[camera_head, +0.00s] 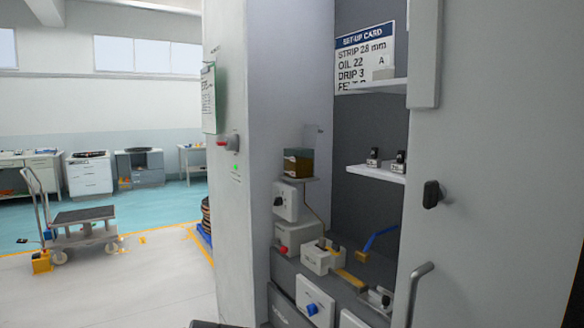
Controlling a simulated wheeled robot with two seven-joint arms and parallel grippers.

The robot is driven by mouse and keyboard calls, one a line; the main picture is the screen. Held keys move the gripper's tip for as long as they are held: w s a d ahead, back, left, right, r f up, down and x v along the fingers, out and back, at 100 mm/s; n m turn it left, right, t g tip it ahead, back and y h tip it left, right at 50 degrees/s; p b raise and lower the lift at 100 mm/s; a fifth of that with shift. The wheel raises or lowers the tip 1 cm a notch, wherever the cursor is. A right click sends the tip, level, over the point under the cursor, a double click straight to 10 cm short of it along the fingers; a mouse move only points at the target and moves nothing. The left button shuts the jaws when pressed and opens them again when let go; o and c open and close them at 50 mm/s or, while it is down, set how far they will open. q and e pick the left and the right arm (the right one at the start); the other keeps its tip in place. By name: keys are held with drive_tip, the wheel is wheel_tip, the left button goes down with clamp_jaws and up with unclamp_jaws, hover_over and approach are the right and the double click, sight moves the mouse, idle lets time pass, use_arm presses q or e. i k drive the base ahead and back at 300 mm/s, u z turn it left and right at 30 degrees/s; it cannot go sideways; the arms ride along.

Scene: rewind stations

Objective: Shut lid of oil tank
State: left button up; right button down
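The oil tank (298,163) is a small clear box with dark amber oil in it, on a small shelf inside the open cabinet. A faint clear panel (314,137) stands up above its back right side; it looks like the lid, raised, but it is hard to make out.
The cabinet door (490,180) with a dark knob and grey handle fills the right. A set-up card (365,57) hangs inside, above a shelf (376,173) with small dark-topped parts. White boxes (286,201) sit below the tank. A cart (83,218) stands on open floor at left.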

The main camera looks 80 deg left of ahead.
sight(310, 131)
drive_tip(key=u, duration=3.4)
